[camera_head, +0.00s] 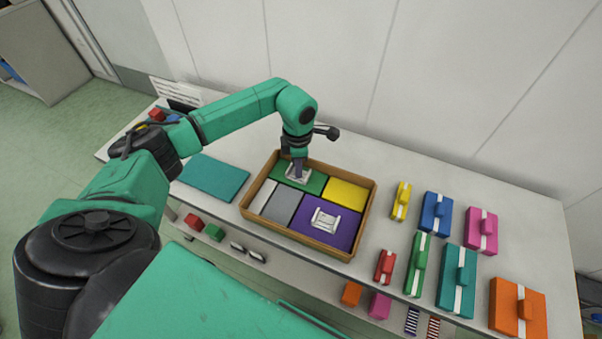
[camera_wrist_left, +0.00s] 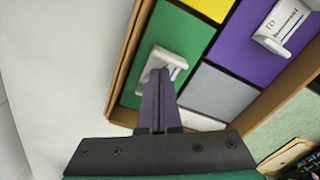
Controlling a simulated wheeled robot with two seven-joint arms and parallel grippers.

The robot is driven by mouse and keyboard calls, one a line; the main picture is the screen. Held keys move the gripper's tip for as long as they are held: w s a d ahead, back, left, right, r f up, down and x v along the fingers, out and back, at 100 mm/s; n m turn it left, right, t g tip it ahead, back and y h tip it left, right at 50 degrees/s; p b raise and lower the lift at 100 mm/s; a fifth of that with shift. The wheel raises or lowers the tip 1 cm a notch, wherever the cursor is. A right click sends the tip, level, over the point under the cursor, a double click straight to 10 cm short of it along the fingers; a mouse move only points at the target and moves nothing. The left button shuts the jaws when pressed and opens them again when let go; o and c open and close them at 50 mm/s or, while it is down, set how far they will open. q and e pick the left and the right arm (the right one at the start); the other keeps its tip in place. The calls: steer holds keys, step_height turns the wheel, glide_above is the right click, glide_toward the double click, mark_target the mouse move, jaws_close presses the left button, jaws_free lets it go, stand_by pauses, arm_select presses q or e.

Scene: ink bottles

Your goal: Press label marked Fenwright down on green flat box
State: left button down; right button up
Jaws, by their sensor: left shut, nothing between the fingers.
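The green flat box (camera_head: 315,184) lies in the back left compartment of a wooden tray (camera_head: 374,198). It also shows in the left wrist view (camera_wrist_left: 182,36). A white label (camera_head: 304,177) lies on the green box, and part of it shows beyond my fingers in the left wrist view (camera_wrist_left: 171,57). Its writing is hidden or too small to read. My left gripper (camera_head: 298,176) is shut with nothing between its fingers. Its tips point down at the label and appear to touch it. The same gripper fills the lower middle of the left wrist view (camera_wrist_left: 158,75). My right gripper is out of view.
The tray also holds a yellow box (camera_head: 347,194), a grey box (camera_head: 282,207), a white box (camera_head: 262,196) and a purple box (camera_head: 345,232) with another white label (camera_head: 325,220). A teal mat (camera_head: 213,178) lies left. Several colored strapped boxes stand right, including a blue one (camera_head: 436,213).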

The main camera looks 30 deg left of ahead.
arm_select(q)
steer(key=shift+r+p, duration=2.3)
steer(key=shift+r, duration=1.2)
steer(key=shift+f, duration=0.1)
